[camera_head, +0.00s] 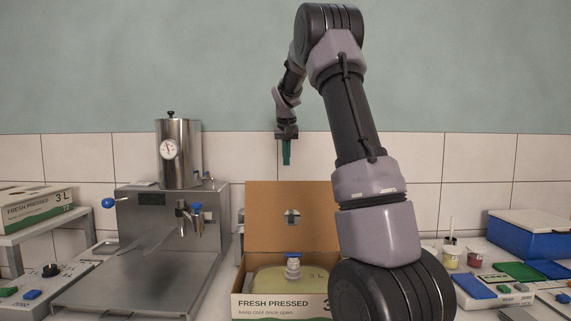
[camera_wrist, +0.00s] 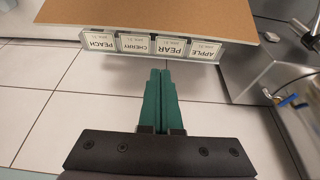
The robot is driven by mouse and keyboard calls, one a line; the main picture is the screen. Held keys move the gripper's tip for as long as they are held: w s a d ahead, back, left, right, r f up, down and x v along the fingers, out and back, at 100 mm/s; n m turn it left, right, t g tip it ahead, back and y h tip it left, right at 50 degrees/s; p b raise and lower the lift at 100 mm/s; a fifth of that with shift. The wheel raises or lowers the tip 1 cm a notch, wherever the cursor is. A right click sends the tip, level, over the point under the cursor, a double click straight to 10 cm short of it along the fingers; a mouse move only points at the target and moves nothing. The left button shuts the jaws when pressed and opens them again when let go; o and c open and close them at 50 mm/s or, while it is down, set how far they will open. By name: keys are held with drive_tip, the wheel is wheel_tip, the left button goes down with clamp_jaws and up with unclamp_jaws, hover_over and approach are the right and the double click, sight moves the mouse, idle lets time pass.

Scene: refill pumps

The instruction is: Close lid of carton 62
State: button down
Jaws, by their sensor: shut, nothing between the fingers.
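An open carton (camera_head: 262,307) marked FRESH PRESSED stands on the counter, partly hidden on its right by my arm. Its number cannot be read. Its brown lid (camera_head: 265,208) stands upright at the back, with a cut-out hole in it. Inside is a pale yellow bag with a blue-capped spout (camera_head: 293,267). My gripper (camera_head: 286,163) has its green fingers pointing down, above the lid's top edge and apart from it. In the wrist view my gripper (camera_wrist: 160,72) is shut and empty, with a brown panel (camera_wrist: 130,12), likely the lid, beyond the fingertips.
A steel machine (camera_head: 150,255) with a gauge cylinder (camera_head: 174,150) stands left of the carton. Another carton (camera_head: 38,208) sits on a shelf at far left. A strip of fruit-name cards (camera_wrist: 160,46) shows by the brown panel. Blue and green boxes (camera_head: 530,238) are at right.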

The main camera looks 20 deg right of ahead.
wheel_tip(320, 180, down, 6)
drive_tip(key=s, duration=0.1)
drive_tip(key=shift+a+f, duration=0.2)
drive_tip(key=shift+f, duration=0.05)
idle(0.5)
